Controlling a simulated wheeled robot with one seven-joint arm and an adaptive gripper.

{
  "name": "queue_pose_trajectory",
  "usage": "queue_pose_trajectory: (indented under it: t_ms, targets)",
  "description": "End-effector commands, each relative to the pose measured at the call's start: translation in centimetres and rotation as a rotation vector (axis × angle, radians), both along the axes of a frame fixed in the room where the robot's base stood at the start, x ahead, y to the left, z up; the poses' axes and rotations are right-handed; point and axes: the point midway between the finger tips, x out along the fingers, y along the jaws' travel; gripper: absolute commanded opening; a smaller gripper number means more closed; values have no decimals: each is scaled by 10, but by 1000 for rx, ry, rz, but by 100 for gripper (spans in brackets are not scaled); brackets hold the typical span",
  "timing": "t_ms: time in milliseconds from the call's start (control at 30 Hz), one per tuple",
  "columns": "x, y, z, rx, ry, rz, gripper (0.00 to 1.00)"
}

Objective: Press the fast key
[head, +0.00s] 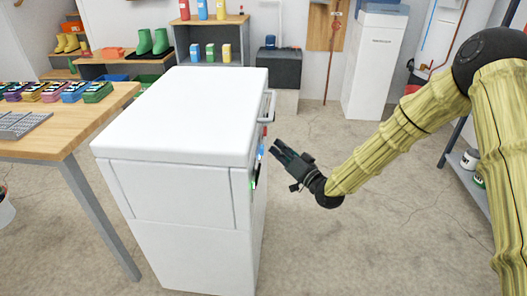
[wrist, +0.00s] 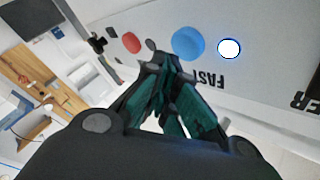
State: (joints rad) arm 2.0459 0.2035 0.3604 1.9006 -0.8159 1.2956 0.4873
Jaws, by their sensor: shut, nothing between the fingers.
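A white chest-like appliance (head: 175,115) stands in the middle of the head view, with a control panel on its right side. In the wrist view the panel (wrist: 255,75) shows a blue round key (wrist: 188,43) with the upside-down word FAST (wrist: 208,79) beside it. A glowing white round light (wrist: 229,48) sits right of the blue key. A red round key (wrist: 131,42) is to its left. My gripper (wrist: 166,62) is shut and empty, its teal fingertips just below and left of the blue key; I cannot tell if they touch the panel. My gripper (head: 276,149) also shows in the head view.
A handle bar (head: 270,106) sticks out from the appliance's right side, beyond the panel. A wooden table (head: 65,125) with colourful boxes stands at left. The concrete floor (head: 330,240) right of the appliance is clear. Part of another label (wrist: 313,100) shows at the wrist view's right edge.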

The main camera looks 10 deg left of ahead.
Motion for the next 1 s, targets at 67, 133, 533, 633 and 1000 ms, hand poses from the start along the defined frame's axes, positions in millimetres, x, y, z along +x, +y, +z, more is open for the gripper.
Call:
queue_pose_trajectory:
  t_ms: [67,133,533,633,1000]
  targets:
    - [0,3,0,0,0,0,0]
    - [0,5,0,1,1,0,0]
    - [0,8,0,0,0,0,0]
    - [0,8,0,0,0,0,0]
    - [0,11,0,0,0,0,0]
